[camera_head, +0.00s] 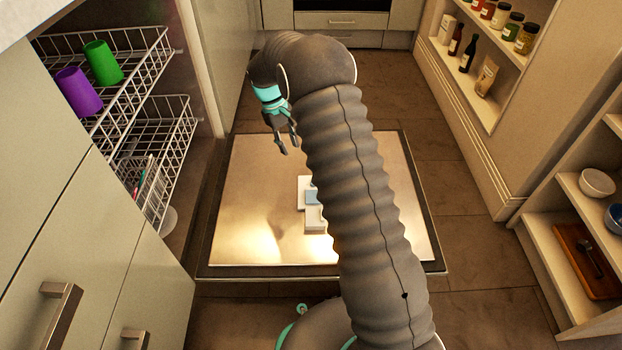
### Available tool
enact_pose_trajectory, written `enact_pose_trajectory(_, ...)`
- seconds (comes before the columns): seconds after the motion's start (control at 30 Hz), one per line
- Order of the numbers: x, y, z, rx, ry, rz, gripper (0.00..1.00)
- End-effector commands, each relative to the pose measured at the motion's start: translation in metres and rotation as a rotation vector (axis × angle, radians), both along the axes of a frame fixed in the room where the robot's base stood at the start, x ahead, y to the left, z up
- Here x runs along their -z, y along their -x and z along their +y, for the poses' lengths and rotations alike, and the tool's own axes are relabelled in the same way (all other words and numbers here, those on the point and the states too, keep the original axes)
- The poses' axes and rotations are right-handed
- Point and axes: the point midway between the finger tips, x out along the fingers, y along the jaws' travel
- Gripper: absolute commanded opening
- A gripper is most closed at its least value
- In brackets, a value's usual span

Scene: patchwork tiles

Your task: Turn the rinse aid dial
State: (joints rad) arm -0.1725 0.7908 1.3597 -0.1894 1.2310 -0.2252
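The open dishwasher door (255,205) lies flat in the middle of the view, its shiny inner face up. A white dispenser unit (315,222) with a pale blue part (312,197) sits on it, its right side hidden behind my arm. My gripper (289,150) hangs over the far part of the door, beyond the dispenser in the picture. Its two fingertips are apart with nothing visible between them.
Wire dishwasher racks (150,120) stand at the left, with a purple cup (79,92) and a green cup (103,63) in the upper one. Shelves with jars, bottles (468,54) and bowls (597,183) line the right. Tiled floor is clear beyond the door.

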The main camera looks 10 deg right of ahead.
Motion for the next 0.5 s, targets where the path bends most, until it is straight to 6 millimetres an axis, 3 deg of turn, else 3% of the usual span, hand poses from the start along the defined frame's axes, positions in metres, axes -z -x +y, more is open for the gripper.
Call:
enact_pose_trajectory(0.2, -0.012, 0.009, -0.017, -0.280, 0.018, 0.127, 0.32)
enact_pose_trajectory(0.37, -0.009, 0.011, -0.018, -0.337, 0.003, 0.150, 0.32)
enact_pose_trajectory(0.5, 0.003, 0.015, -0.022, -0.338, 0.002, 0.153, 0.32)
